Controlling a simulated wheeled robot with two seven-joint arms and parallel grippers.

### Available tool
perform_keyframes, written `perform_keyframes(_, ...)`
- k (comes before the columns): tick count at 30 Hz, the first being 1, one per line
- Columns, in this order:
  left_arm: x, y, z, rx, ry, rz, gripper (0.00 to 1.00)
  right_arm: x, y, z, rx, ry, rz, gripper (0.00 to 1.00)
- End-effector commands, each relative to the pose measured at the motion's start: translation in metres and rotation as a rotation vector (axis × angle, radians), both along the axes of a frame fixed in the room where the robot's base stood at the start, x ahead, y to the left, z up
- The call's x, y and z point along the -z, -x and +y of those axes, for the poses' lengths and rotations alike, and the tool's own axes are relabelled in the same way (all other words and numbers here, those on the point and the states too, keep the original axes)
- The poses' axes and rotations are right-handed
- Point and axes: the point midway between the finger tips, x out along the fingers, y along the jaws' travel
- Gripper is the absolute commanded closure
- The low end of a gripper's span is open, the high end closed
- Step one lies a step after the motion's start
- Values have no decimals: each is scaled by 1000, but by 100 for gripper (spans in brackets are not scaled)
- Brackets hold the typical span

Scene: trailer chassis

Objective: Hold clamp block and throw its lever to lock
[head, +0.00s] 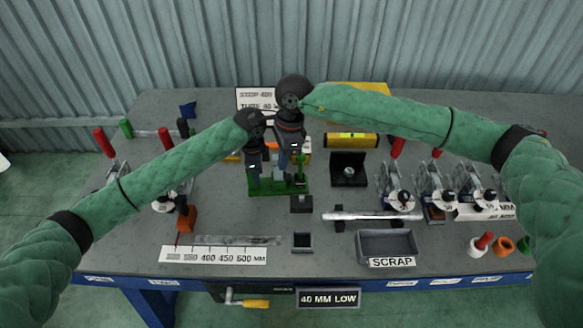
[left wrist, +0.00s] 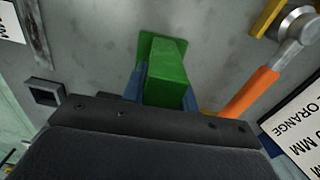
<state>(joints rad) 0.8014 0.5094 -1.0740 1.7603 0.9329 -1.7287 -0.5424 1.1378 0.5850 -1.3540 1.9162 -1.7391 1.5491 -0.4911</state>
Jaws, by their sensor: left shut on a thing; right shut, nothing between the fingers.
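The green clamp block (head: 262,190) stands on the grey bench near its middle, with a green upright part (head: 300,168), perhaps its lever, at its right end. My left gripper (head: 253,183) comes down from above and is shut on the left part of the block. In the left wrist view the block (left wrist: 168,62) shows between the blue fingers (left wrist: 162,88). My right gripper (head: 283,176) is shut and empty, close beside the left one and just left of the green upright part. Whether it touches that part I cannot tell. The two grippers hide much of the block.
A scrap tray (head: 387,232) and toggle clamps (head: 437,185) are on the right.

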Motion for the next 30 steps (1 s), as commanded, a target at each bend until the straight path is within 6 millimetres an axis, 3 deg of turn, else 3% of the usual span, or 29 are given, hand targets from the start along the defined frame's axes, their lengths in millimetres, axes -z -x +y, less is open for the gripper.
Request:
perform_keyframes(6, 0, 0, 0, 0, 0, 0, 100, 28, 48, 50, -38, -186, 88, 100)
perform_keyframes(12, 0, 0, 0, -1, 0, 0, 100, 31, 84, 105, -5, -414, 161, 100)
perform_keyframes(21, 0, 0, 0, -1, 0, -1, 100, 11, 126, 173, 105, -763, 275, 100)
perform_keyframes(30, 0, 0, 0, -1, 0, -1, 100, -25, 149, 216, 277, -1093, 394, 100)
